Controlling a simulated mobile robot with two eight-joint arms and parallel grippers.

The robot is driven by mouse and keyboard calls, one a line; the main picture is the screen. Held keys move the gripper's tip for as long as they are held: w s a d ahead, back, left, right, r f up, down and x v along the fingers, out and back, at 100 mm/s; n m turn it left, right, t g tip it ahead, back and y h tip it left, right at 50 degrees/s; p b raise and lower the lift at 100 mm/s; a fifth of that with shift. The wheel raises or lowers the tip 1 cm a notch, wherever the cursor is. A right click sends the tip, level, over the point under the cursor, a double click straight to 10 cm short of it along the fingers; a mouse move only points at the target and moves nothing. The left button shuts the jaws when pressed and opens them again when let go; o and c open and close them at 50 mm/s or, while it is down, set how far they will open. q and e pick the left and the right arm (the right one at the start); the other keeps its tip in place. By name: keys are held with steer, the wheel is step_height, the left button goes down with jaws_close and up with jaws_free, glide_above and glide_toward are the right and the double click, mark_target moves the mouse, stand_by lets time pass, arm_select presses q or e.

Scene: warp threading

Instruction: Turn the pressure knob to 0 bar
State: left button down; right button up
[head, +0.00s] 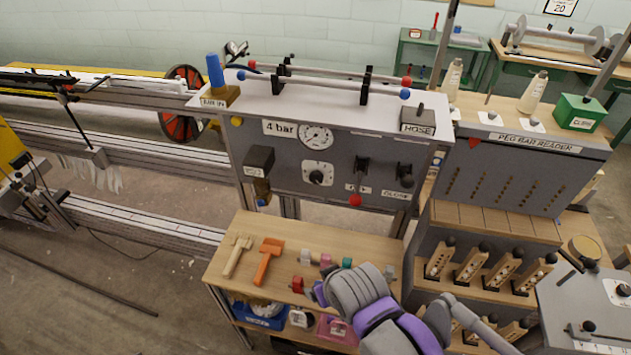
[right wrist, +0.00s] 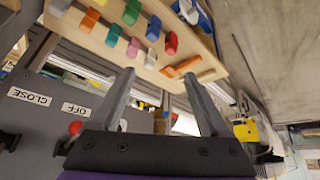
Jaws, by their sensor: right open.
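The pressure knob (head: 318,174) is a dark knob on a white plate, on the front of a grey control panel (head: 285,158). A round gauge (head: 316,136) sits above it, beside a "4 bar" label (head: 280,128). The knob's pointer and the gauge needle are too small to read. My right arm (head: 375,305) is at the bottom of the head view, below the panel and over the wooden table; its jaws are hidden there. In the right wrist view my right gripper (right wrist: 157,74) is open and empty, apart from the panel. My left gripper is not in view.
A red knob (head: 355,200) and black valve handles stand out right of the pressure knob. A peg rail reader (head: 520,170) stands at right.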

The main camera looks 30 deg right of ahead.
steer(key=w+d+f+m+h, duration=0.1)
steer(key=w+d+m+h, duration=0.1)
steer(key=w+d+h, duration=0.3)
steer(key=m+t+h+b, duration=0.2)
steer(key=m+t+h, duration=0.2)
steer(key=t+h, duration=0.3)
glide_toward(316, 180)
steer(key=shift+t+y, duration=0.4)
steer(key=shift+y, duration=0.1)
steer(key=p+x, duration=0.1)
steer(key=x, duration=0.7)
steer(key=shift+w+d, duration=0.15)
steer(key=shift+d, duration=0.35)
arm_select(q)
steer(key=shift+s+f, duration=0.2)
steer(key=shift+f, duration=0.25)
arm_select(e)
jaws_close()
